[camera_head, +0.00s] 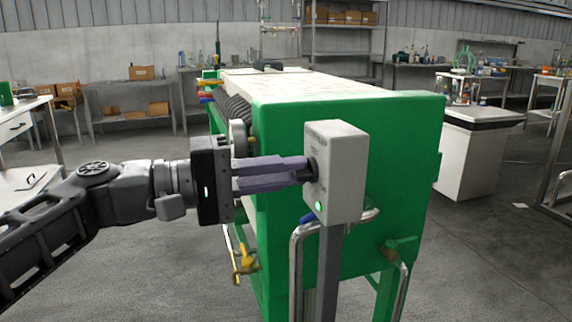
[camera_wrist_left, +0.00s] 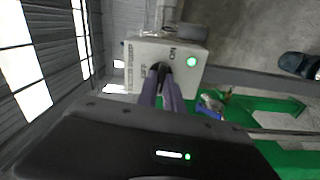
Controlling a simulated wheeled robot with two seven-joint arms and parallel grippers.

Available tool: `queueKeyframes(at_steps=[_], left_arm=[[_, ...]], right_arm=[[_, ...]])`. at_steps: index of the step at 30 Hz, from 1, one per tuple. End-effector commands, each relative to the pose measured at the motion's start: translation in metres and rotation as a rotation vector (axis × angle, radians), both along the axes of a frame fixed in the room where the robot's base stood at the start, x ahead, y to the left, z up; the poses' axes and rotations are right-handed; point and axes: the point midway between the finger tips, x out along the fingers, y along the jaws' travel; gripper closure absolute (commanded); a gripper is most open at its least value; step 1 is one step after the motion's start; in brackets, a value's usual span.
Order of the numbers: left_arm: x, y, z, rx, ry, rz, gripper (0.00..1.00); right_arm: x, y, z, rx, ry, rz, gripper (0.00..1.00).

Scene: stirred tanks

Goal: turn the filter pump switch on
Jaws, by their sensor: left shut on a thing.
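The filter pump switch box (camera_head: 344,165) is a light grey box on a grey post in front of the green machine. Its dark knob (camera_head: 312,168) faces left. A small green light (camera_head: 318,206) glows low on the same face. My left gripper (camera_head: 303,170) reaches in from the left with its purple fingers closed on the knob. In the left wrist view, the fingers (camera_wrist_left: 163,80) meet the dark knob (camera_wrist_left: 160,69) on the box (camera_wrist_left: 150,54), with the lit green light (camera_wrist_left: 192,61) beside it. An "ON" marking shows there; the fingers hide most of the knob. My right gripper is not in view.
The green filter machine (camera_head: 400,140) stands right behind the box. Workbenches and shelves line the back wall. Open floor lies at the lower left.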

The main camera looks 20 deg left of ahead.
Motion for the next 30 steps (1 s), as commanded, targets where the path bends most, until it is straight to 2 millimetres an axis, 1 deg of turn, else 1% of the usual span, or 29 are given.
queueKeyframes(at_steps=[7,22,23,30], left_arm=[[0.0003,0.0009,0.0000,-0.052,0.082,0.002,1.00],[0.0005,0.0009,-0.0008,-0.065,0.100,0.002,1.00],[0.0005,0.0009,-0.0008,-0.065,0.100,0.002,0.87],[0.0003,0.0004,-0.0008,-0.063,0.099,0.001,0.67]], right_arm=[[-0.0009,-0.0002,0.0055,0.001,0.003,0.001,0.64],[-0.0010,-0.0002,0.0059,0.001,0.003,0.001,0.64],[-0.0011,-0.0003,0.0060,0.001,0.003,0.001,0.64],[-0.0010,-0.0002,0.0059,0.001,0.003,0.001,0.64]])
